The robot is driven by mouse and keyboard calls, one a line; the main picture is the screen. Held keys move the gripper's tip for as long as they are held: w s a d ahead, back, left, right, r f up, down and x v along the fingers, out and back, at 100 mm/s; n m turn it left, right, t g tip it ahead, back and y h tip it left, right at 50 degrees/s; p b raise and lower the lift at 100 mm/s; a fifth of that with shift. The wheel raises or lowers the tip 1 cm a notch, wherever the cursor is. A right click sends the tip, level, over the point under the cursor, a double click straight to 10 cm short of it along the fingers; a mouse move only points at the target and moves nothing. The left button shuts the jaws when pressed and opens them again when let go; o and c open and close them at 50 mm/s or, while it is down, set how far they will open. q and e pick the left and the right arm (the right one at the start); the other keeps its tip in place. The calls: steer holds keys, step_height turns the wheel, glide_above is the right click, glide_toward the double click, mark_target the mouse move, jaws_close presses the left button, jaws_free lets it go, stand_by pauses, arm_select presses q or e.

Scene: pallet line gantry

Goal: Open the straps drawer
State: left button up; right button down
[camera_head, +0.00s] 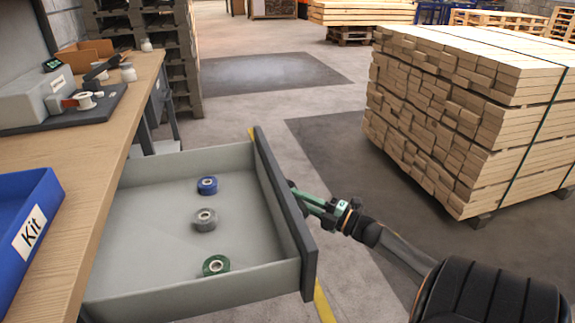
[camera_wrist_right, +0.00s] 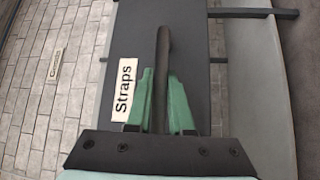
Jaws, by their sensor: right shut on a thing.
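The straps drawer (camera_head: 240,157) stands pulled out from under the wooden workbench in the head view. Inside it lie a blue roll (camera_head: 207,185), a grey roll (camera_head: 204,220) and a green roll (camera_head: 216,265). My right gripper (camera_head: 300,192) is at the outer face of the dark drawer front. In the right wrist view, the green fingers of my right gripper (camera_wrist_right: 160,88) are shut on the dark bar handle (camera_wrist_right: 162,50), beside a white "Straps" label (camera_wrist_right: 123,88). My left gripper is not in view.
A blue Kit bin (camera_head: 28,235) and a grey device (camera_head: 35,97) sit on the workbench (camera_head: 75,215). A tall stack of timber (camera_head: 455,110) stands to the right. Floor is clear between drawer and timber, apart from my right arm.

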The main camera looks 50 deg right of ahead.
steer(key=shift+s+d, duration=0.15)
steer(key=shift+d, duration=0.05)
steer(key=c, duration=0.8)
jaws_free()
steer(key=p+v, duration=0.2)
steer(key=v, duration=1)
steer(key=shift+s, duration=0.25)
